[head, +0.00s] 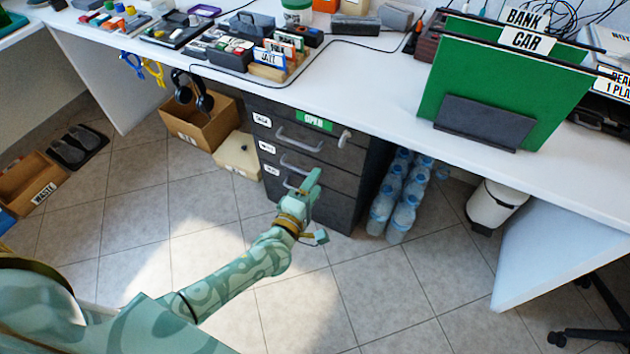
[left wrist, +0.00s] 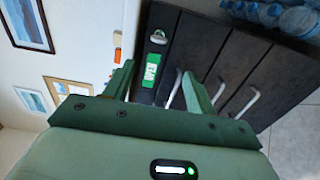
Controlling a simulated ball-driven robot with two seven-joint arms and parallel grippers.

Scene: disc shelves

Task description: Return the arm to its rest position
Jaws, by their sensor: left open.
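My left gripper (head: 315,208) is at the end of my patterned green arm, which reaches in from the lower left of the head view. It is in front of the dark drawer cabinet (head: 345,183) under the desk. In the left wrist view, my left gripper (left wrist: 158,85) shows two green fingers spread apart with nothing between them. The fingers seem clear of the handles, though the exact gap is hard to judge. My right gripper is not in view.
The white desk (head: 370,85) runs above the cabinet. Water bottles (head: 398,200) and a white bin (head: 495,203) stand to its right; a cardboard box (head: 200,118) with headphones is to its left. The tiled floor (head: 390,290) in front is clear.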

